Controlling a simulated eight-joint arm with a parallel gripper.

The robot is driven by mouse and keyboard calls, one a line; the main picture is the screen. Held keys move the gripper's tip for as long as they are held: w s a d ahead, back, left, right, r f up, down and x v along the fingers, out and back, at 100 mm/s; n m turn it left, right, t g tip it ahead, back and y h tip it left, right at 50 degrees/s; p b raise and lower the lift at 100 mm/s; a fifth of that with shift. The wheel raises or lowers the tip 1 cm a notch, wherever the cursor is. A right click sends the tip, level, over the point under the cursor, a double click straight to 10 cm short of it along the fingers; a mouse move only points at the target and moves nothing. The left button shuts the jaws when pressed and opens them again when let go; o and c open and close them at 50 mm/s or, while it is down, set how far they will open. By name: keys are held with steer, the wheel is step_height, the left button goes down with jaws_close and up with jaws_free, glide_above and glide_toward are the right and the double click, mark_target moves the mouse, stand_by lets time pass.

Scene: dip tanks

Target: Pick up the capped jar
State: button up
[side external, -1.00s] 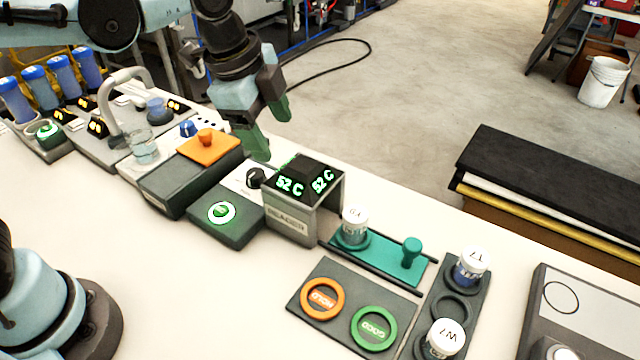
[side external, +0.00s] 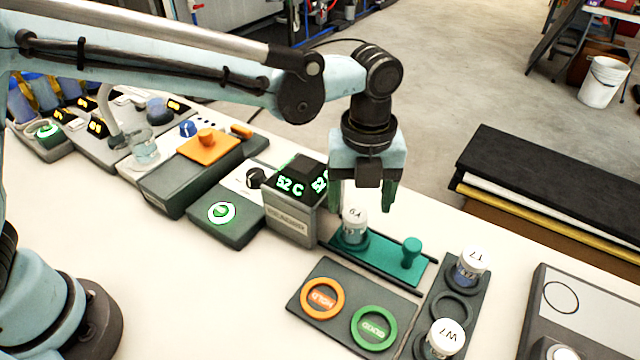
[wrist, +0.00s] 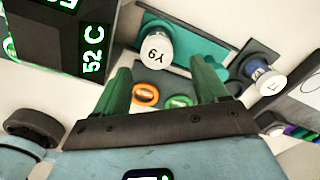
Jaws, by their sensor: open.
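A clear jar with a white cap marked Y9 (side external: 354,228) stands upright at the left end of the teal slide (side external: 385,257), beside the reader. Its cap shows in the wrist view (wrist: 157,48), just beyond the fingertips. Two other white-capped jars, T7 (side external: 470,266) and W7 (side external: 443,340), stand in the dark rack at the right; an empty ring lies between them. My gripper (side external: 364,208) points down with its green fingers apart and empty. In the side view it is above and slightly behind the Y9 jar.
The grey reader box (side external: 292,220), showing 52 C, stands close left of the jar. A teal knob (side external: 411,252) rises from the slide's right end. In front lies a plate with an orange ring (side external: 322,299) and a green ring (side external: 374,328). The front left tabletop is clear.

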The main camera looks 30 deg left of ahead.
mark_target(356, 214)
steer(key=shift+w+a+f, duration=0.15)
steer(key=shift+f, duration=1.65)
steer(key=shift+w+a+f, duration=0.1)
steer(key=shift+a+f, duration=0.05)
steer(key=shift+f, duration=1.6)
steer(key=c, duration=1.2)
steer(key=shift+o, duration=0.2)
steer(key=shift+r, duration=0.1)
